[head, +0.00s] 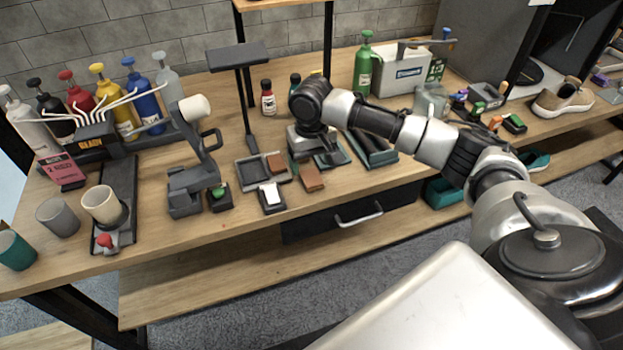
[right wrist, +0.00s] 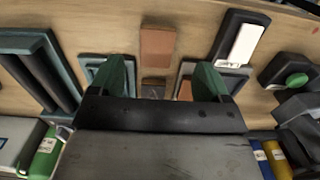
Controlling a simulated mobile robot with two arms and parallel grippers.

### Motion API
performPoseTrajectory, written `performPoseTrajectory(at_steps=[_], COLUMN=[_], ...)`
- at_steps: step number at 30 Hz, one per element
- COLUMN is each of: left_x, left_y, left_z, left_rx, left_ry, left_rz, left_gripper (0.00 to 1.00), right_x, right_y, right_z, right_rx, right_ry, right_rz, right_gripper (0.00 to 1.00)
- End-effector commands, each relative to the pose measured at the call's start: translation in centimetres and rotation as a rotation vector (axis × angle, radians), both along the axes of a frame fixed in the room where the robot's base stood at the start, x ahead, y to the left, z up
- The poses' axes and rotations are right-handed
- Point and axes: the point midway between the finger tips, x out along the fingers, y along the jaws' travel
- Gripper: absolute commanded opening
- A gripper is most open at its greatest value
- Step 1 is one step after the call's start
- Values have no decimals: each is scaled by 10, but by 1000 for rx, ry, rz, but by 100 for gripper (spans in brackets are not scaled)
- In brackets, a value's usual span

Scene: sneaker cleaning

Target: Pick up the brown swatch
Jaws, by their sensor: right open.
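A brown swatch (head: 312,178) lies flat on the table near the front edge. It also shows in the right wrist view (right wrist: 156,46), just beyond the fingertips. A second brown piece (head: 275,162) sits in the grey tray (head: 246,173); part of it shows beside a finger in the right wrist view (right wrist: 185,90). My right gripper (head: 326,156) is over the table just behind the first swatch. Its green-tipped fingers (right wrist: 162,80) are apart and empty, with a small dark brown item (right wrist: 153,88) visible between them. My left gripper is not in view.
A dark holder with a white face (head: 271,195) lies left of the swatch. A dark tray (head: 372,150) is to the right. A grey stand (head: 190,185) and a cup (head: 101,205) are further left. A green bottle (head: 364,66) stands behind.

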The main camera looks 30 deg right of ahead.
Motion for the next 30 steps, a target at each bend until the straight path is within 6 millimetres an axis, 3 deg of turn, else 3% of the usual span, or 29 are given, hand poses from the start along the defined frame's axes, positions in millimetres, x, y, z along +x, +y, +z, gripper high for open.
performPoseTrajectory(at_steps=[5, 15, 23, 24, 30], left_x=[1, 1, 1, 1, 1], left_y=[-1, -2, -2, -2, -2], left_z=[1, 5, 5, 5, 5], left_rx=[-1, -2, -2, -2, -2], left_ry=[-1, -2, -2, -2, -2], left_rz=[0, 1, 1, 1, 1], left_gripper=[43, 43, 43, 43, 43], right_x=[0, -4, -4, -4, -4], right_y=[-1, -3, -3, -3, -3], right_z=[-13, -58, -62, -62, -62], right_rx=[-1, -1, -2, -1, -1], right_ry=[0, 0, -3, -3, -3], right_rz=[0, 2, 2, 3, 3], right_gripper=[78, 78, 78, 76, 46])
